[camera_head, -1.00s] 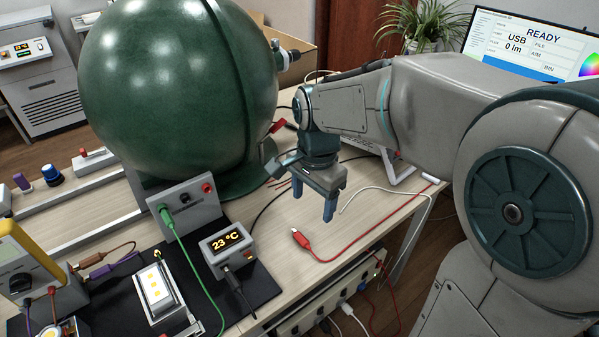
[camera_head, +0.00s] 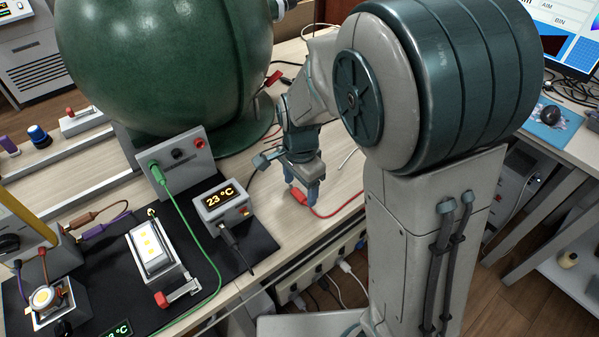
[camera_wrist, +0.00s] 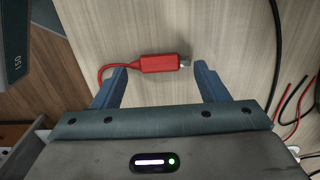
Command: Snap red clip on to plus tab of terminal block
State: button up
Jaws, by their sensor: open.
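The red clip (camera_head: 298,196) lies on the wooden table with its red cable running off to the right in the head view. In the wrist view the red clip (camera_wrist: 160,63) lies crosswise near the fingertips, its metal tip pointing right and its cable leaving left. My gripper (camera_head: 302,190) is low over the table at the clip; in the wrist view my gripper (camera_wrist: 160,70) is open, its blue fingers apart near either end of the clip. The grey terminal block (camera_head: 170,165) carries a red post, a dark knob and a plugged green cable. I cannot make out its plus mark.
A large green sphere (camera_head: 165,65) stands behind the terminal block. A display box reading 23 °C (camera_head: 222,200) stands left of my gripper. A lit LED module (camera_head: 152,245) sits on the black mat (camera_head: 195,320). A black cable (camera_wrist: 278,50) lies right in the wrist view.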

aim_at(300, 192)
jog(key=shift+f, duration=0.7)
jog(key=c, duration=0.8)
jog(key=o, duration=1)
notch_tip(300, 192, up, 14)
jog(key=shift+f+p, duration=0.1)
jog(key=shift+p, duration=1.1)
